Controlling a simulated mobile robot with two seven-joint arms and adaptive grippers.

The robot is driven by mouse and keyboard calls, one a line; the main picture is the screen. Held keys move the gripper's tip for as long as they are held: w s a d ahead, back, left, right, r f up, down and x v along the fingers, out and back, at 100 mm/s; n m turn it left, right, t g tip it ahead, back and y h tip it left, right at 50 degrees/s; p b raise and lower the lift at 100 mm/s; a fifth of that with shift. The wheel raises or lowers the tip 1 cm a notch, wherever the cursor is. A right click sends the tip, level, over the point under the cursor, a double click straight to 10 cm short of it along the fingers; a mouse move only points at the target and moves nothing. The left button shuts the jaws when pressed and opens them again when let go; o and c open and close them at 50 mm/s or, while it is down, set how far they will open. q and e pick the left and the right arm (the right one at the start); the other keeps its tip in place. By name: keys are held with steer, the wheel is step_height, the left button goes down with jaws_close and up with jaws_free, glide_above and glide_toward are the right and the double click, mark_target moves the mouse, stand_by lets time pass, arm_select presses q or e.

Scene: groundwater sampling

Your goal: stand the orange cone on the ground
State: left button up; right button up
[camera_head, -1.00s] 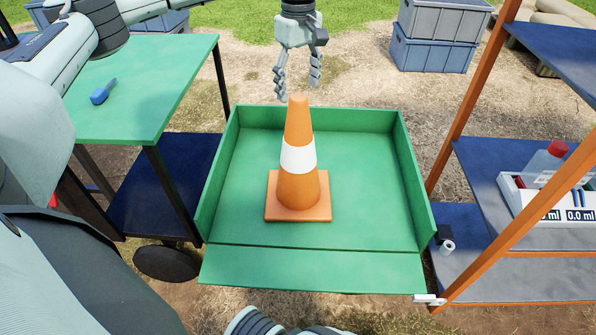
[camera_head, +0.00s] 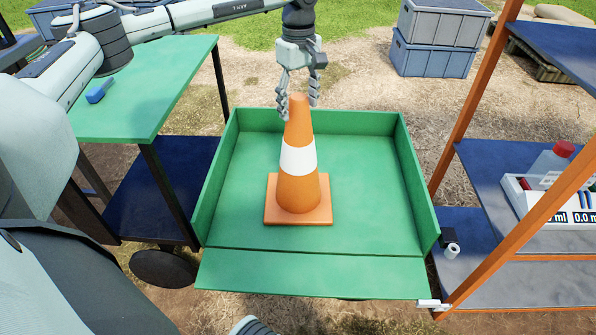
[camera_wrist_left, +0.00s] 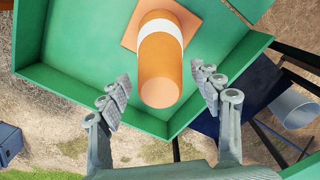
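The orange cone (camera_head: 299,190) with a white band stands upright on its square base inside the green tray (camera_head: 378,235). My left gripper (camera_head: 299,108) is open at the cone's top, with one finger on either side of the tip in the head view. In the left wrist view the cone (camera_wrist_left: 160,75) lies between and beyond the two spread fingers of my left gripper (camera_wrist_left: 165,88). I cannot tell whether a finger touches it. My right gripper is not in view.
A green-topped cart (camera_head: 130,110) with a blue tool (camera_head: 100,90) stands at the left. An orange-framed shelf (camera_head: 468,110) with a measuring device (camera_head: 565,205) stands at the right. Stacked crates (camera_head: 435,40) are at the back. Bare ground lies behind the tray.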

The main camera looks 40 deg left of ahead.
arm_select(q)
steer(key=shift+r, duration=0.1)
steer(key=c, duration=1)
steer(key=shift+o, duration=0.2)
steer(key=shift+r+p, duration=1.95)
steer(key=shift+r, duration=0.6)
step_height(320, 180, up, 8)
steer(key=shift+f, duration=0.1)
